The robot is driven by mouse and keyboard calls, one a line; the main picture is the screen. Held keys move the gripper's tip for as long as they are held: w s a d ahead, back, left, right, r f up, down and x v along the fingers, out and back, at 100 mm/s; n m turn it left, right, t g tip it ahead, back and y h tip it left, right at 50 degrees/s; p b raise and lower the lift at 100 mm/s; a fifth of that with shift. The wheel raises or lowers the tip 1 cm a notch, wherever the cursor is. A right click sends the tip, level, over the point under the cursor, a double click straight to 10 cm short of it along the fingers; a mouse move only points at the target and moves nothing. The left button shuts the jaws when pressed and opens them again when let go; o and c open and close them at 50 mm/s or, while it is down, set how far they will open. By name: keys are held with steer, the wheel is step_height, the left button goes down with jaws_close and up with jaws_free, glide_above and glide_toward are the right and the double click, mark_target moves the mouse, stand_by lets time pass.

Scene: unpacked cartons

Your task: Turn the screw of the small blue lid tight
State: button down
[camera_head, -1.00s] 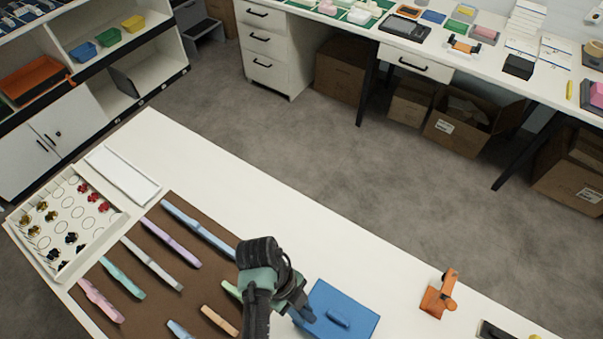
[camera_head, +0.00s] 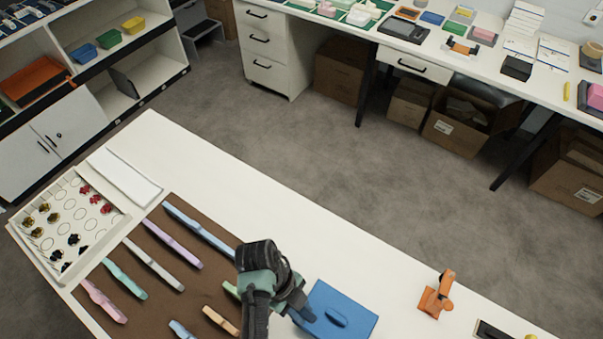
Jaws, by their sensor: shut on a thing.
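The blue lid (camera_head: 346,309) lies on the white table at the bottom centre, with a raised blue grip on its top. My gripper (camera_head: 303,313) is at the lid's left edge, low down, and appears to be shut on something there. The fingertips are largely hidden behind my own wrist, so the screw itself cannot be made out. The lid looks flat.
An orange clamp-like object (camera_head: 437,295) stands to the right of the lid. A brown mat (camera_head: 150,290) with several coloured bars lies to the left. A white tray (camera_head: 62,228) of small knobs is at the far left. The table behind the lid is clear.

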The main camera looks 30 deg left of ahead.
steer(key=shift+r+p, duration=1.65)
steer(key=shift+r, duration=0.3)
steer(key=shift+w+f, duration=0.1)
